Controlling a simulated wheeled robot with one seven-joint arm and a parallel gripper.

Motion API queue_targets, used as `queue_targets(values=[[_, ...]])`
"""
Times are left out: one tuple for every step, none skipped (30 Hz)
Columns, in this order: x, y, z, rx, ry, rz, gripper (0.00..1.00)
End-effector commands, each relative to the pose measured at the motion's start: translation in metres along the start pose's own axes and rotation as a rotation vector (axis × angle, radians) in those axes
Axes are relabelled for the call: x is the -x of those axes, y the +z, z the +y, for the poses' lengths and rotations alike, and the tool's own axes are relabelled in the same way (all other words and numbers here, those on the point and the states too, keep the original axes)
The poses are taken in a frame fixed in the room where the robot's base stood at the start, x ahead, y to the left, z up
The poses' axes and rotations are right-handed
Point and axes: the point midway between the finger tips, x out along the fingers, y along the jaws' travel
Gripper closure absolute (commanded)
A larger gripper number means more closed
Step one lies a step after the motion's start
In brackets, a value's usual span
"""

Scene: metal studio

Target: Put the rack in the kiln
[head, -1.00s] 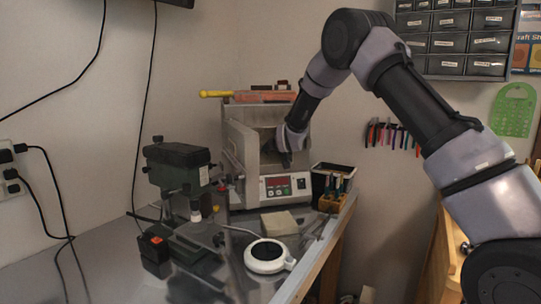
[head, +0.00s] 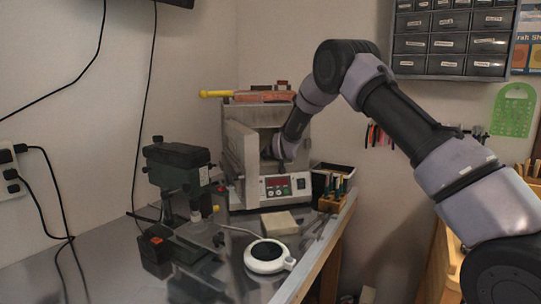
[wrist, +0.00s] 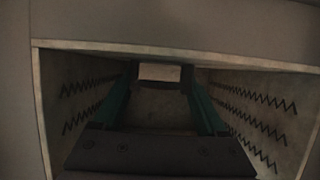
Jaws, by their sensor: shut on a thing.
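The kiln (head: 294,188) stands at the back of the bench with its door (head: 240,158) open to the left. My gripper is inside the kiln opening, mostly hidden in the head view; the wrist view shows its fingers (wrist: 160,76) reaching into the chamber. They are shut on a small pale piece (wrist: 160,72), which I take to be the rack; only a little of it shows between the fingertips. The chamber walls (wrist: 90,95) with zigzag heating coils lie on both sides, with a gap to each finger. Contact between the rack and the chamber floor cannot be told.
A green bench machine (head: 180,165) stands left of the kiln. A white round device (head: 266,257) and a pale square block (head: 279,223) lie in front. A black tool holder (head: 332,182) stands close on the right. A yellow-handled tool (head: 217,94) lies on top.

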Motion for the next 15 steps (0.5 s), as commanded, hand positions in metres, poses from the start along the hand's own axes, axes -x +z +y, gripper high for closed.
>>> queue_targets(values=[[-0.001,0.002,0.0,0.0,0.0,-0.001,0.8],[-0.001,0.002,0.0,0.0,0.0,0.0,0.18],[-0.001,0.002,0.0,0.0,0.0,0.0,0.02],[-0.001,0.002,0.0,0.0,0.0,0.0,0.0],[-0.001,0.002,0.0,0.0,0.0,0.0,0.0],[-0.001,0.002,0.0,0.0,0.0,0.0,0.0],[-0.001,0.002,0.0,0.0,0.0,0.0,0.0],[-0.001,0.002,0.0,0.0,0.0,0.0,0.0],[-0.001,0.002,0.0,0.0,0.0,0.0,0.0],[0.0,0.001,0.0,0.0,0.0,0.0,0.0],[0.0,0.001,0.0,0.0,0.0,0.0,0.0],[0.0,-0.001,0.0,0.0,0.0,0.0,0.0],[0.002,-0.002,0.0,-0.001,0.0,0.0,0.0],[0.005,-0.002,0.0,-0.001,0.0,-0.001,0.0],[0.01,-0.003,0.0,-0.001,0.0,0.0,0.0]])
